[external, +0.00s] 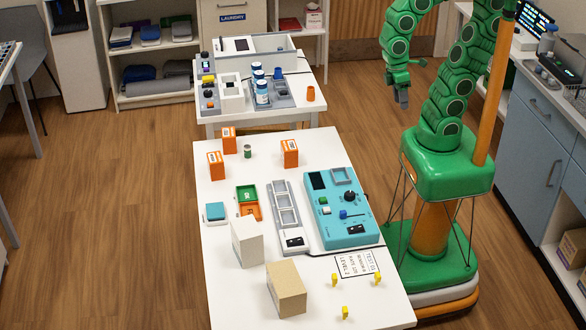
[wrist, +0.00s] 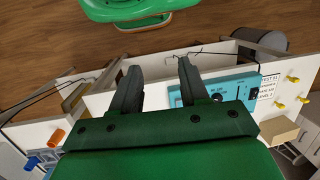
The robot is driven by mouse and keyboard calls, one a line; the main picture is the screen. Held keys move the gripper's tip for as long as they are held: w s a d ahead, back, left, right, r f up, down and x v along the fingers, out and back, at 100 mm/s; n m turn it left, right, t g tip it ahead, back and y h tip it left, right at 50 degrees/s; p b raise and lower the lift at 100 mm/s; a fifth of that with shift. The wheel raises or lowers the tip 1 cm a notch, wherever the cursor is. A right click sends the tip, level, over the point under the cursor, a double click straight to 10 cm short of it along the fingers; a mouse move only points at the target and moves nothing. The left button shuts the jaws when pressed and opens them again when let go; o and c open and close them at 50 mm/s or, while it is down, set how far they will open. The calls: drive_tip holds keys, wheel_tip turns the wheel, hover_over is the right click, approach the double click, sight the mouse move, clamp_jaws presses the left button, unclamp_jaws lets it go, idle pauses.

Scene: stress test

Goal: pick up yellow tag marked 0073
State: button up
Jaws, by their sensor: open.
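Three small yellow tags stand near the front end of the white table (external: 225,290): one on the left (external: 334,280), one on the right (external: 378,278) and one nearest the front (external: 345,312). Their markings are too small to read, so I cannot tell which is 0073. In the wrist view, small yellow pieces (wrist: 293,79) show at the far right. My gripper (external: 402,98) hangs high at the right of the far table, well away from the tags. In the wrist view, my gripper's two dark fingers (wrist: 157,72) are apart with nothing between them.
A teal panel (external: 345,235), a white box (external: 247,242) and a tan box (external: 286,290) stand on the near table. A printed card (external: 357,265) lies behind the tags. Orange boxes (external: 290,153) stand at its far end. A blue cabinet (external: 530,140) is at the right.

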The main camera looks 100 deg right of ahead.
sight(379, 279)
drive_tip(key=w+a+f+m+g+y, duration=0.15)
drive_tip(key=w+a+y, duration=0.25)
drive_tip(key=a, duration=0.8)
drive_tip(key=w+a+m+y, duration=0.25)
drive_tip(key=w+a, duration=0.25)
drive_tip(key=a, duration=0.6)
drive_tip(key=w+a+f+m+g+y, duration=0.1)
drive_tip(key=w+a+y, duration=0.35)
drive_tip(key=a, duration=0.75)
drive_tip(key=w+a+f+m+t, duration=0.1)
drive_tip(key=w+a+f+m, duration=0.1)
drive_tip(key=f, duration=0.4)
drive_tip(key=w+a+f+m+t+y, duration=0.1)
drive_tip(key=w+a+f+m, duration=0.2)
drive_tip(key=f+m, duration=0.3)
drive_tip(key=w+a+f+m+t, duration=0.1)
drive_tip(key=w+a+f+m, duration=0.2)
drive_tip(key=f, duration=0.5)
drive_tip(key=shift+a+m+t, duration=0.35)
drive_tip(key=shift+a+m, duration=0.55)
drive_tip(key=shift+a, duration=0.1)
drive_tip(key=shift+x, duration=3.9)
clamp_jaws()
